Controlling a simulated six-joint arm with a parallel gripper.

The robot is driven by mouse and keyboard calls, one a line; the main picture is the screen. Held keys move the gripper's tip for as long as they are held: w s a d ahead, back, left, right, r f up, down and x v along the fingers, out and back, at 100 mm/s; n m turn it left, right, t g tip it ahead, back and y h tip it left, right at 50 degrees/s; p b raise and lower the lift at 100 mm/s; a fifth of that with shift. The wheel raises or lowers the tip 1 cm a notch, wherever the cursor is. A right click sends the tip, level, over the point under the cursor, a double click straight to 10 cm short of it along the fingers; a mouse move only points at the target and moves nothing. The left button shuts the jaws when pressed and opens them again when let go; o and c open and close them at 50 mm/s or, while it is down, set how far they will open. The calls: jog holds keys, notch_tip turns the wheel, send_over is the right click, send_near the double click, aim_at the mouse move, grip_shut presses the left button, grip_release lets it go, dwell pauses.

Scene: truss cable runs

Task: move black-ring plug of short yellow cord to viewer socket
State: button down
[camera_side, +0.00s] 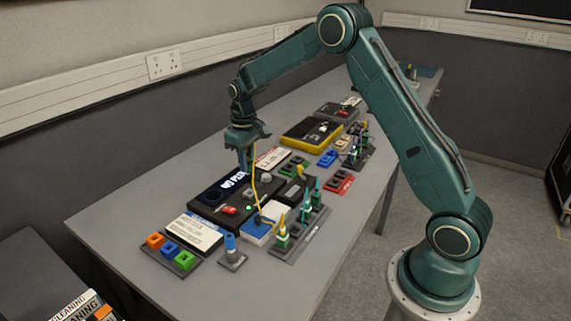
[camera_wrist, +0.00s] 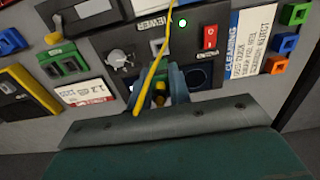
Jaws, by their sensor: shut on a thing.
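My gripper (camera_side: 245,167) is above the dark panel box (camera_side: 208,203) and shut on a yellow plug. In the wrist view the plug (camera_wrist: 160,88) sits between the fingertips (camera_wrist: 161,84), partly hidden; I cannot make out a ring on it. The yellow cord (camera_side: 256,195) hangs from my gripper down towards a blue-and-white block (camera_side: 260,230); it also shows in the wrist view (camera_wrist: 152,70). The label VIEWER (camera_wrist: 154,22) is on the panel, with a small grey socket (camera_wrist: 159,47) near it, just beyond my fingertips and partly behind the cord.
A round knob (camera_wrist: 120,60), a lit green lamp (camera_wrist: 183,22) and a red switch (camera_wrist: 210,37) are on the panel. A rack of upright plugs (camera_side: 300,236) and a blue-topped post (camera_side: 231,250) stand in front. The table's left end (camera_side: 110,225) is clear.

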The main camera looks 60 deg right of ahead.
jog(key=shift+f, duration=0.2)
jog(key=shift+f, duration=2.75)
jog(key=shift+f, duration=0.8)
dwell(0.8)
dwell(0.6)
jog(key=c, duration=1.2)
grip_release()
jog(key=shift+r, duration=2.45)
jog(key=shift+r, duration=0.1)
jog(key=shift+r, duration=1.95)
